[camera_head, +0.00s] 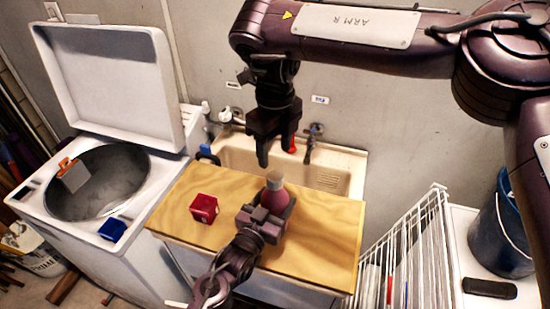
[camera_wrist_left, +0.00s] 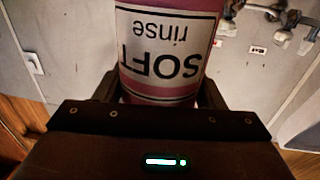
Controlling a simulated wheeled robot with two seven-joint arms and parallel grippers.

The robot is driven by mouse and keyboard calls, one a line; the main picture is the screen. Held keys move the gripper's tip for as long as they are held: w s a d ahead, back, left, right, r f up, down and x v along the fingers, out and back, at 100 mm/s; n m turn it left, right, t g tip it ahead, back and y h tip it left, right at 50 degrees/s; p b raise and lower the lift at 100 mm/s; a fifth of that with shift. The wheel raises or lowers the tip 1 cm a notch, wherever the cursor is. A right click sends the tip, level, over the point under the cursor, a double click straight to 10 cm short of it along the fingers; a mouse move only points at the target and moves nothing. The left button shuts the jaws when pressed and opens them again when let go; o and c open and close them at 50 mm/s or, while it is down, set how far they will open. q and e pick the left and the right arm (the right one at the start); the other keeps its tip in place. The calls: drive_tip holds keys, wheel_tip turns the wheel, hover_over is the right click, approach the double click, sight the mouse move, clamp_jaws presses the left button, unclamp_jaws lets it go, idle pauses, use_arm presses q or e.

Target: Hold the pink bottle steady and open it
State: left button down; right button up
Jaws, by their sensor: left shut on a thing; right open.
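The pink bottle (camera_head: 276,198) stands upright on the wooden board, with a pale cap (camera_head: 275,181) on its top. My left gripper (camera_head: 268,216) is shut on the bottle's body from the near side. In the left wrist view the bottle (camera_wrist_left: 170,50) fills the upper middle, with a white label reading "SOFT rinse" upside down. My right gripper (camera_head: 277,155) points down above the cap, open and empty, with a visible gap between it and the cap.
The wooden board (camera_head: 325,235) lies over the front of a sink (camera_head: 240,150). A red box (camera_head: 204,208) sits left of the bottle. An open washer (camera_head: 70,225) stands at left, a white rack (camera_head: 405,255) at right. A faucet (camera_head: 310,140) is behind.

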sight(275, 176)
drive_tip(key=m, duration=0.4)
drive_tip(key=shift+m, duration=0.3)
drive_tip(key=m, duration=1)
drive_tip(key=shift+m, duration=0.4)
drive_tip(key=m, duration=1)
drive_tip(key=shift+m, duration=0.4)
drive_tip(key=m, duration=1.3)
drive_tip(key=shift+f+m, duration=0.4)
drive_tip(key=shift+m, duration=0.1)
wheel_tip(275, 176, down, 7)
drive_tip(key=shift+f, duration=0.15)
